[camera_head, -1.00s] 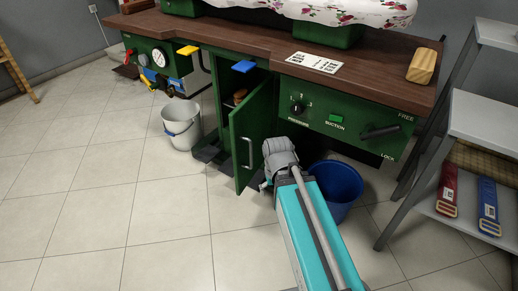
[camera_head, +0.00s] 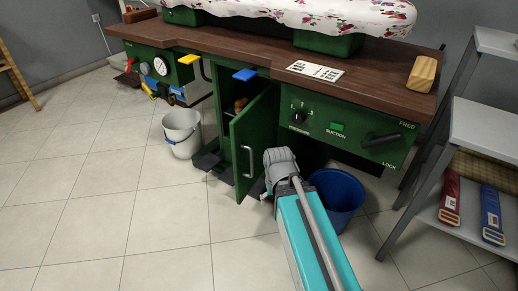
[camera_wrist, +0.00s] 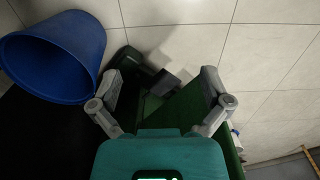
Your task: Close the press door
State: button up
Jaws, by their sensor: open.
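The green press door (camera_head: 254,141) with a pale vertical handle (camera_head: 248,160) stands open, swung out from the cabinet (camera_head: 220,105) under the brown counter. Its inside is partly visible. My gripper (camera_wrist: 162,80) is open in the wrist view, one finger on each side. A dark green panel, seemingly the door (camera_wrist: 190,105), shows between the fingers and passes close to the right one; I cannot tell whether they touch. In the head view my wrist is low, just right of the door, and hides most of the fingers.
A blue bin (camera_head: 338,197) stands close right of my wrist and shows at upper left in the wrist view (camera_wrist: 62,50). A white bucket (camera_head: 182,134) is left of the door. A grey shelf rack (camera_head: 450,215) stands at right. The tiled floor in front is clear.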

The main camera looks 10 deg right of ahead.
jog(key=shift+r+p, duration=0.35)
jog(key=c, duration=0.4)
notch_tip(320, 180, up, 5)
jog(key=p, duration=0.4)
jog(key=shift+f+p, duration=0.2)
jog(key=shift+p, duration=0.1)
grip_shut()
jog(key=shift+r+p, duration=2.6)
